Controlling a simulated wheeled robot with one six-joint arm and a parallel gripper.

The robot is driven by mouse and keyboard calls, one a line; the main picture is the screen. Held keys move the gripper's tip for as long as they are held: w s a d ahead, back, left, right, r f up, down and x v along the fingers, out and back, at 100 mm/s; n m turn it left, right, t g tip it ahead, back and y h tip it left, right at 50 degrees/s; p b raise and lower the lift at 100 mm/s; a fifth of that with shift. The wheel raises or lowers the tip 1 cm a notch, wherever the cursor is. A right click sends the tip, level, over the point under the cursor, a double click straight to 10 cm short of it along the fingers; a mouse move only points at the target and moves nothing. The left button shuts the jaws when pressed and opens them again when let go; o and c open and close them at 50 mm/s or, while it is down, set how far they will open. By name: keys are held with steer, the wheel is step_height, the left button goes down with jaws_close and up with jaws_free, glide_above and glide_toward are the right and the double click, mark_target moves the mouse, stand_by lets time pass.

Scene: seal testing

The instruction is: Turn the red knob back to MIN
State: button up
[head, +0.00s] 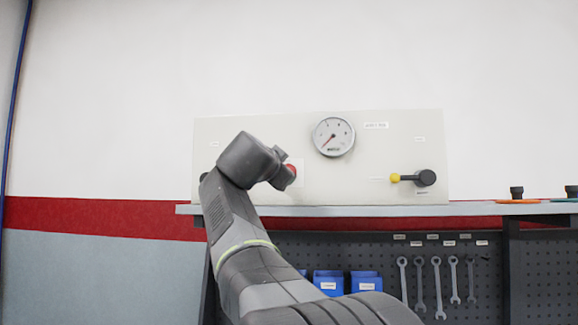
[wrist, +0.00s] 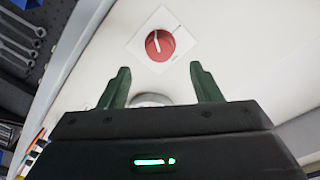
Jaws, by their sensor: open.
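The red knob (wrist: 159,46) is round with a white pointer line and sits on a square white plate on the panel. In the wrist view its line points up and slightly left; no MIN mark can be read. In the head view only a bit of the knob (head: 291,169) shows, as my arm hides most of it. My gripper (wrist: 160,75) is open, its two green fingers apart and empty. The knob appears beyond the fingertips, between their lines, and does not look gripped. The cream panel (head: 230,130) stands upright on the bench.
A pressure gauge (head: 333,137) sits on the panel right of the knob, its needle pointing lower left. A black valve with a yellow-tipped lever (head: 396,178) is at the panel's right. Blue bins (head: 328,282) and wrenches (head: 437,287) hang below the bench shelf (head: 480,209).

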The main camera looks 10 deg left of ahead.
steer(key=w, duration=0.2)
steer(key=w+p, duration=0.1)
steer(key=w, duration=0.1)
steer(key=w+p, duration=0.1)
steer(key=w, duration=0.1)
steer(key=shift+w+d, duration=0.25)
steer(key=shift+w, duration=0.05)
steer(key=c, duration=1)
